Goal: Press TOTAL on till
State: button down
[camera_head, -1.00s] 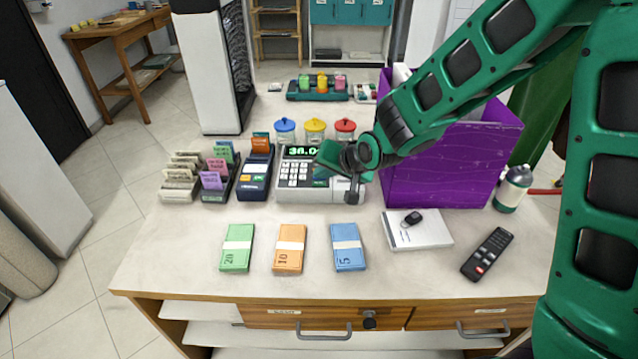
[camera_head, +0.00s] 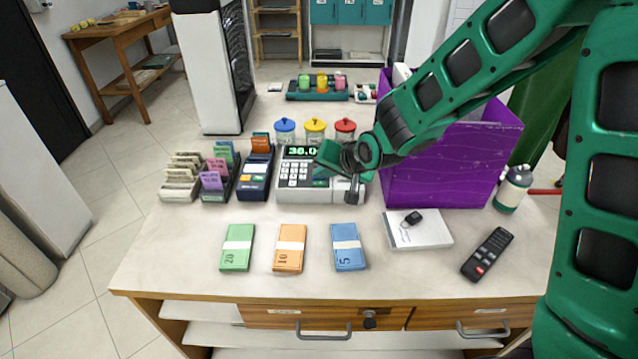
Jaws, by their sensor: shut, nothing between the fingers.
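The till (camera_head: 290,196) stands on the counter, a grey machine with pale keys on its left part and a green-lit display (camera_head: 299,151) reading about "36.0", its right end hidden by my arm. A green key (camera_head: 320,183) shows on the right of the keypad, partly under my gripper; its label is too small to read. My gripper (camera_head: 325,165) is shut and empty, over the right part of the till at the green key. I cannot tell whether the fingertips touch the key.
Green, orange and blue banknote bundles (camera_head: 289,247) lie in front. A card terminal (camera_head: 255,177) and ticket holders (camera_head: 183,180) stand left of the till. A purple box (camera_head: 440,165) is close on the right. Lidded jars (camera_head: 315,130) stand behind. A notebook (camera_head: 418,232) and remote (camera_head: 488,254) lie right.

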jog(key=shift+f, duration=0.1)
dwell(0.4)
jog(key=shift+s+f, duration=0.1)
jog(key=shift+f, duration=0.15)
jog(key=shift+f, duration=0.35)
dwell(0.9)
jog(key=shift+r, duration=0.75)
notch_tip(320, 180, up, 5)
jog(key=shift+r, duration=0.1)
dwell(0.6)
dwell(0.5)
